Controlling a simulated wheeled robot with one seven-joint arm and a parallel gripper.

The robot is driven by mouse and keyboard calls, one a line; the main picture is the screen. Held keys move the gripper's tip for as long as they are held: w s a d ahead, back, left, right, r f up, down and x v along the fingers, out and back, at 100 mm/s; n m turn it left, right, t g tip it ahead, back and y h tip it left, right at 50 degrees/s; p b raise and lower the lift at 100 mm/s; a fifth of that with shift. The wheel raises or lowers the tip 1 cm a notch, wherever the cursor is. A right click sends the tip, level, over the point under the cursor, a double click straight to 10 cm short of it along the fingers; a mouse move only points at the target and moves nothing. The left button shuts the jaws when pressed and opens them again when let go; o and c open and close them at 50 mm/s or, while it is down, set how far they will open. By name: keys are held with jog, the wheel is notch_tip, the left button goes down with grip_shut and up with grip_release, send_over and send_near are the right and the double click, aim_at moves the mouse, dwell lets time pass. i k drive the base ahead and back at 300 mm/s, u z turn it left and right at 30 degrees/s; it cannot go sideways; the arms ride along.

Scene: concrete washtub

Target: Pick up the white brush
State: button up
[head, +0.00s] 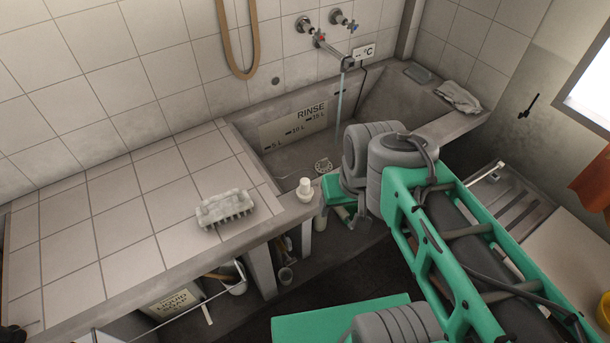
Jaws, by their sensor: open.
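The white brush (225,208) lies on the tiled counter near its front edge, left of the tub. Its pale block is on top and its bristles show along the near side. My gripper (338,203) is at the front rim of the tub, to the right of the brush and well apart from it. It is open, and I see nothing held in it. My arm's wrist hides part of the gripper and of the tub's front.
A small white knob-like object (305,190) stands on the rim between brush and gripper. Water runs from the tap (347,64) into the concrete washtub (245,127). A cloth (459,97) lies on the right ledge. The tiled counter (110,230) around the brush is clear.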

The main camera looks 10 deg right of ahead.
aim_at(224, 205)
jog(key=u, duration=2.35)
jog(key=i, duration=0.35)
jog(key=u, duration=0.5)
